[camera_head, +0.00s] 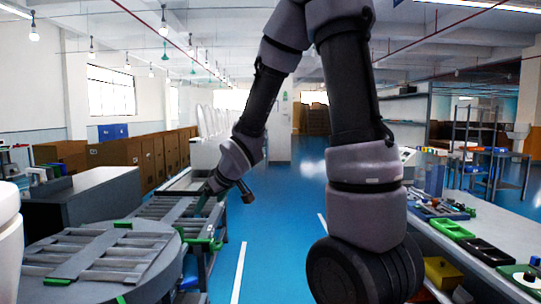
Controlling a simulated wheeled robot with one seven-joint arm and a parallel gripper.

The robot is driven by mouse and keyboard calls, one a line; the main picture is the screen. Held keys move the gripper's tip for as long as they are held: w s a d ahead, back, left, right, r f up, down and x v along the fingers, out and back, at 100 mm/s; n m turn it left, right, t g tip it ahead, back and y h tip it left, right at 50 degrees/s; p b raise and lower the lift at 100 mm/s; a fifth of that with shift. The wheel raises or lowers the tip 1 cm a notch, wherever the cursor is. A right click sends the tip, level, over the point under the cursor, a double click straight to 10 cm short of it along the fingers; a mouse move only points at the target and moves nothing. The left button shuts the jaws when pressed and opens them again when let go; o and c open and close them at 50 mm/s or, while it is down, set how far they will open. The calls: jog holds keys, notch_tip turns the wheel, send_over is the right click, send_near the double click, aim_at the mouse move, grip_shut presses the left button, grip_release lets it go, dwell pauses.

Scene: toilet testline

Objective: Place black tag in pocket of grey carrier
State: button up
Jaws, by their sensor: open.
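My gripper (212,187) is small and dark at the end of my arm. It points down and left over the far part of the conveyor line. Its fingers are hard to make out, and I see nothing held in them. A grey slatted carrier (97,262) with green corner pieces lies on the round conveyor section at the lower left. A second grey carrier (165,208) lies farther along the line, below and left of my gripper. I cannot pick out the black tag or a pocket at this size.
A workbench (440,250) on the right bears a green-rimmed tray (452,229), a black tray (487,251) and small parts. A yellow bin (443,272) stands below it. Brown cartons (145,160) line the left wall. The blue aisle floor (283,225) is clear.

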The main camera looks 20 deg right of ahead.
jog(key=s+d+r+m+h, duration=0.2)
jog(key=s+d+r+m, duration=0.3)
jog(key=s+d+r, duration=0.4)
jog(key=s+r+m+g+y, duration=0.1)
jog(key=s+r+m, duration=0.4)
jog(key=s, duration=0.7)
notch_tip(320, 180, up, 3)
jog(key=shift+s+d+f, duration=0.1)
jog(key=shift+s+d, duration=0.2)
jog(key=shift+s, duration=0.1)
